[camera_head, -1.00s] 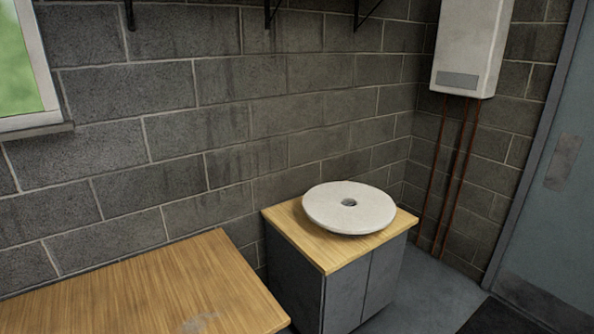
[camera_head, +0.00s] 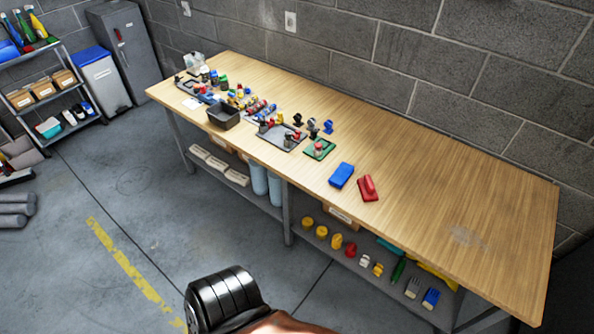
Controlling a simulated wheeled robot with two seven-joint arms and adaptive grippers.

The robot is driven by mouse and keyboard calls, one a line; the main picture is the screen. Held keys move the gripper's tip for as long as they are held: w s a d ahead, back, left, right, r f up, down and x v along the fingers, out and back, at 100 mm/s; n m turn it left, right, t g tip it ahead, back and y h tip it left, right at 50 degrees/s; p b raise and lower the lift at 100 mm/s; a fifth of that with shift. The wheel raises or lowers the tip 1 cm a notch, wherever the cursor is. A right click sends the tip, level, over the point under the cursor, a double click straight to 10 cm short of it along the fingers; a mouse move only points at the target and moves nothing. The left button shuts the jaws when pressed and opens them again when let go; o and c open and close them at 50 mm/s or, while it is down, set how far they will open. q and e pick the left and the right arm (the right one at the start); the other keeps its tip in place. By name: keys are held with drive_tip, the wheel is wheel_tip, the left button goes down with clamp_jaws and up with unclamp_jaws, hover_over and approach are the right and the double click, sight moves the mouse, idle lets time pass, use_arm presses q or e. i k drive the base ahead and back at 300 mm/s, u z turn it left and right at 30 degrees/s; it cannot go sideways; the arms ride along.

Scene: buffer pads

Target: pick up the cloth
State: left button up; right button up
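I cannot pick out the cloth with certainty. A flat yellow item (camera_head: 437,279) lies at the right end of the bench's lower shelf, partly hidden by the tabletop; I cannot tell whether it is cloth. A blue block-shaped pad (camera_head: 341,175) and a red pad with a raised handle (camera_head: 368,188) lie side by side on the wooden bench (camera_head: 450,190). Neither gripper can be made out. A dark, rounded, ribbed part with a brown piece beside it shows at the bottom edge, apart from the bench.
Several small coloured items and a dark bin (camera_head: 223,115) crowd the bench's left half; its right half is mostly clear. A shelf rack (camera_head: 75,95), a white bin with a blue lid (camera_head: 103,80) and a grey cabinet (camera_head: 128,50) stand at left. Open floor lies in front.

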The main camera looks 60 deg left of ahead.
sight(339, 177)
drive_tip(key=u, duration=1.55)
